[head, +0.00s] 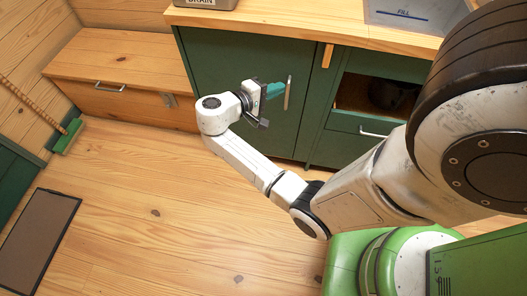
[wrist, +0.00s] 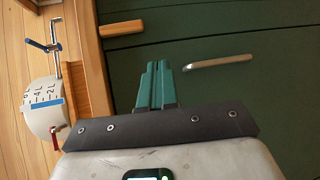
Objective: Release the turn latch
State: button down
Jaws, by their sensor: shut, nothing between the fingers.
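The turn latch looks to be the small wooden bar (head: 327,56) high on the green cabinet front, close below the counter edge. It stands roughly upright, beside the seam at the door's right edge. In the wrist view the wooden bar (wrist: 121,28) lies along the seam, at the upper left. The green door (head: 225,75) looks closed and has a metal bar handle (head: 288,93). My gripper (head: 277,90) has teal fingers, shut and empty, in front of the door just left of the handle. In the wrist view the fingertips (wrist: 158,66) appear apart from bar and handle.
The wooden counter (head: 290,27) overhangs the cabinet top. A white container with litre marks (wrist: 45,105) and a tap (wrist: 45,45) show in the wrist view. An open dark compartment (head: 350,93) and a drawer handle (head: 375,132) are to the right.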

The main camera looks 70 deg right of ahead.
jog(key=s+a+f+n+t+y+p, duration=0.1)
jog(key=a+t+y, duration=0.4)
jog(key=a, duration=0.8)
jog(key=s+a+f+n+t+y+p, duration=0.1)
jog(key=a+n+t+y+p, duration=0.3)
jog(key=a, duration=1)
jog(key=s+t+y, duration=0.1)
jog(key=y, duration=0.2)
jog(key=shift+f+n+p, duration=0.3)
jog(key=shift+f+p, duration=0.05)
jog(key=c, duration=1.8)
grip_release()
